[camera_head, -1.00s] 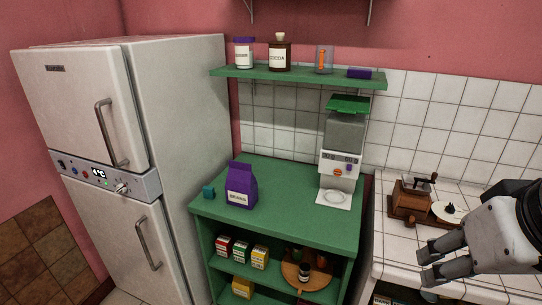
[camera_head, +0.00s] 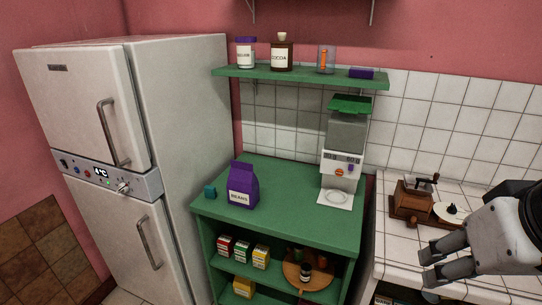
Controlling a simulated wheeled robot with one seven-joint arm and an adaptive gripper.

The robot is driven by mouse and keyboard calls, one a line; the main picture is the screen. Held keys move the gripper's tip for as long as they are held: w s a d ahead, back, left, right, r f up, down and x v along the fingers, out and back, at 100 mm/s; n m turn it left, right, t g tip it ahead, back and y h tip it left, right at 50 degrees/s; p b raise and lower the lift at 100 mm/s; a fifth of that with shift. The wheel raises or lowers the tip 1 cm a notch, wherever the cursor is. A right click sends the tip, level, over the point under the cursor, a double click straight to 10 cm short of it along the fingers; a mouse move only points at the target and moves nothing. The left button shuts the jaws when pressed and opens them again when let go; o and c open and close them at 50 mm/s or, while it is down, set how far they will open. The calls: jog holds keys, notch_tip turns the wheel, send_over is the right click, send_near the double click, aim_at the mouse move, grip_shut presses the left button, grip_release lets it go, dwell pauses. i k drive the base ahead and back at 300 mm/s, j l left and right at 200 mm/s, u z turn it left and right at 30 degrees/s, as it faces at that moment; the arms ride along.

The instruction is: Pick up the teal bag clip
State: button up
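A small teal block-like object (camera_head: 210,192), which looks like the bag clip, lies on the green counter top (camera_head: 285,212) near its left edge. It sits just left of a purple bag labelled BEANS (camera_head: 242,187), with a small gap that is hard to judge. My gripper (camera_head: 432,267) is at the right side of the picture, over the white tiled counter. It is far from the teal clip. Its two fingers are apart, with nothing seen between them.
A grinder-like machine (camera_head: 341,160) stands at the green counter's back right. A wooden hand mill (camera_head: 408,203) is on the tiled counter. Small boxes (camera_head: 241,251) and a round wooden tray (camera_head: 322,280) sit on the shelf below. A fridge (camera_head: 100,150) stands left. Jars line the upper shelf (camera_head: 300,79).

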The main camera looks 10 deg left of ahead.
aim_at(210, 192)
jog(key=i+j+u, duration=0.15)
jog(key=i+j, duration=1.1)
